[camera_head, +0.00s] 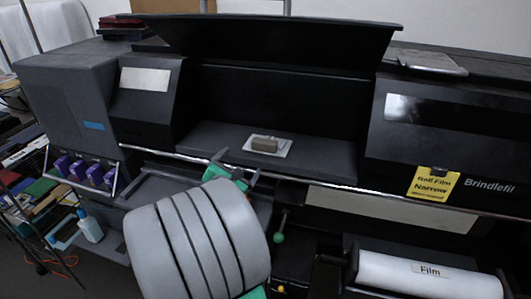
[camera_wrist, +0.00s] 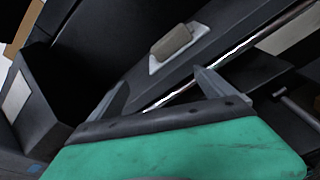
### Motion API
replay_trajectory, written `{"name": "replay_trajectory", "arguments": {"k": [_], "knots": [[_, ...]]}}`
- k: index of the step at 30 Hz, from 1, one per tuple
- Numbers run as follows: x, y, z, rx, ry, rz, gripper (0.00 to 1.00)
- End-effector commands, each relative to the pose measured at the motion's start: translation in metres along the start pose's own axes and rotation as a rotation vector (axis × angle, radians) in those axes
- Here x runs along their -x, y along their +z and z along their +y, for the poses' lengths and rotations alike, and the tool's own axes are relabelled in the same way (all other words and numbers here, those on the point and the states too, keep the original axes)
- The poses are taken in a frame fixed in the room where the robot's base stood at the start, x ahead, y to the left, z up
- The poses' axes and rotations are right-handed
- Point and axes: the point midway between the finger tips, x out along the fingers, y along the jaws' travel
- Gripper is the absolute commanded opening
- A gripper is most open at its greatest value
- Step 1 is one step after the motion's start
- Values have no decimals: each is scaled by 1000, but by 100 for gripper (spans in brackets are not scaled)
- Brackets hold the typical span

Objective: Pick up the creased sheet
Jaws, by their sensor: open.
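A small white sheet (camera_head: 285,150) lies on the dark shelf in the machine's open middle bay; I cannot make out creases in it. A grey-brown block (camera_head: 264,144) sits on top of it and hides part of it. In the wrist view the sheet (camera_wrist: 154,66) shows as a pale edge around the block (camera_wrist: 172,42), beyond my fingertips. My gripper (camera_head: 239,164) is open and empty, in front of the bay at its lower front edge. It also shows in the wrist view (camera_wrist: 160,83), with the fingers apart and the sheet ahead of them.
A metal rail (camera_head: 330,184) runs along the front of the bay. A raised black lid (camera_head: 290,40) overhangs it. A white film roll (camera_head: 430,276) is at lower right. A yellow label (camera_head: 433,184) hangs on the right housing. The shelf around the sheet is bare.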

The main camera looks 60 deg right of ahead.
Motion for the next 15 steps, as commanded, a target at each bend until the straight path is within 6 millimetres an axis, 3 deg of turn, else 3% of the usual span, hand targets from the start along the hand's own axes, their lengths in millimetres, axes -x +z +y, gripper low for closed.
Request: {"name": "replay_trajectory", "arguments": {"k": [1, 3, 6, 15], "knots": [[-11, 7, -16, 148, -7, -65, 98], [-18, 20, -26, 325, -11, -137, 100], [-24, 31, -30, 447, -16, -184, 100], [-66, 43, -27, 462, -19, -189, 100]]}}
